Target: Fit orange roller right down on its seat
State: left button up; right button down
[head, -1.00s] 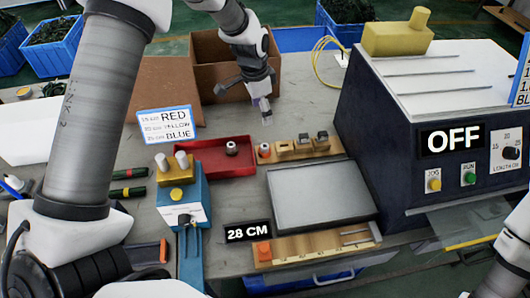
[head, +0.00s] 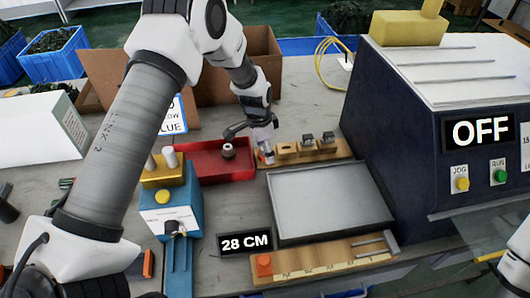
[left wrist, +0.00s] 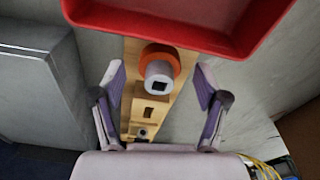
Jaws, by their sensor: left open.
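The orange roller (left wrist: 174,53) has an orange ring and a pale hub with a dark square hole. It is at one end of the wooden rack (left wrist: 135,88) in the left wrist view. My left gripper (left wrist: 160,72) is open, with one finger on each side of the roller and a visible gap to both. In the head view my left gripper (head: 265,156) is over the left end of the rack (head: 325,154) and mostly covers the roller. I cannot tell whether the roller is fully down on its seat. My right gripper is out of view.
A grey plate (head: 325,203) lies in front. The dark machine (head: 400,150) reading OFF stands right. A blue-and-yellow device (head: 170,210) stands front left.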

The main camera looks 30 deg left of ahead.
pick_arm(q)
jog(key=c, duration=1.2)
jog(key=shift+c, duration=0.2)
